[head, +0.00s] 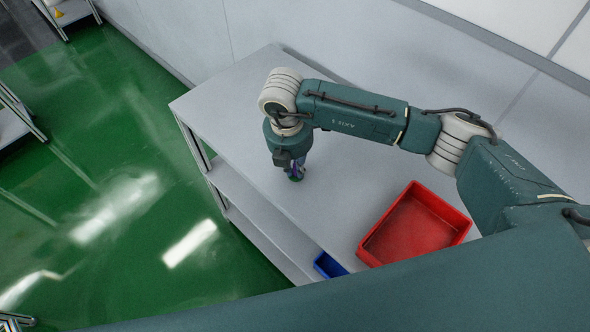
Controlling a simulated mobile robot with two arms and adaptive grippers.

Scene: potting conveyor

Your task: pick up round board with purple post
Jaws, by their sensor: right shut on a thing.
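My right gripper (293,166) points down over the grey table, near its left edge. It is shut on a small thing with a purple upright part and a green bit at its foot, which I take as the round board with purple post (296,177). Most of it is hidden by the gripper and wrist. I cannot tell whether it touches the table top. My left gripper is not in view.
An empty red tray (447,243) stands on the grey table (330,215) at the right. A small blue bin (328,265) sits near the table's front edge. The table top between is clear. A wall (290,25) runs behind.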

